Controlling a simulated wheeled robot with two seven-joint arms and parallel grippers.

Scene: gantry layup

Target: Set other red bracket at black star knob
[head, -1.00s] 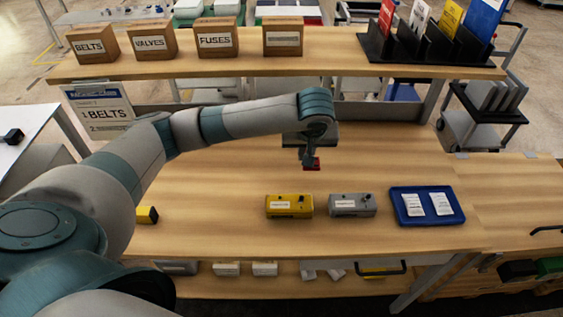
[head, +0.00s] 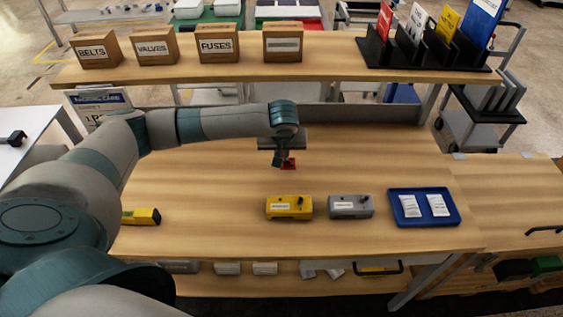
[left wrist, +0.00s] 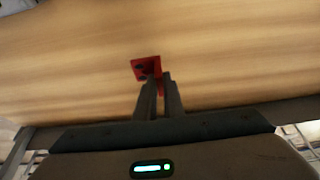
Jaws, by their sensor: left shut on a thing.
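A red bracket (head: 289,163) is at the fingertips of my left gripper (head: 279,160), over the middle of the wooden bench. In the left wrist view the red bracket (left wrist: 146,69) sits between and just beyond the fingers of my left gripper (left wrist: 159,82), which are shut on it. A yellow block (head: 289,207) and a grey block (head: 351,206) stand side by side nearer the front, each with a white label and a small dark knob on top. I cannot make out the shape of either knob. My right gripper is not in view.
A blue tray (head: 452,220) with two white packets lies right of the grey block. A yellow and black tool (head: 142,216) lies at the front left, partly behind my arm. A shelf (head: 330,66) with labelled boxes runs along the back. The bench around the bracket is clear.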

